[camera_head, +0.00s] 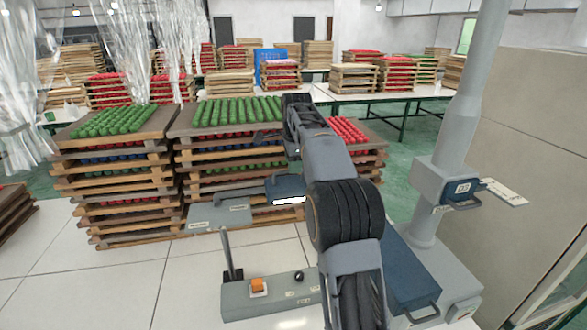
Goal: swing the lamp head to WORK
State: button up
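A blue-grey lamp head (286,186) with a lit white strip along its lower front edge is in the middle of the view, just left of my arm. A thin grey bar reaches left from it, above a small pale labelled plate (220,217). The label's words are too small to read. My arm rises from the bottom and bends away beyond the lamp head. My gripper (270,137) is at its far end, small and dark against the trays, apart from the lamp head in the picture. Its fingers are not clear.
Stacked wooden trays (120,197) with green, blue and red pieces stand behind. A grey control box (270,292) with an orange switch is in front. A thick grey column (462,130) with a blue-faced box and a labelled plate (503,192) stands at right. Tiled floor is clear at lower left.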

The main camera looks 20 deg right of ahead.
jog(key=shift+w+f, duration=0.15)
jog(key=shift+f, duration=0.75)
jog(key=shift+c, duration=0.2)
grip_shut()
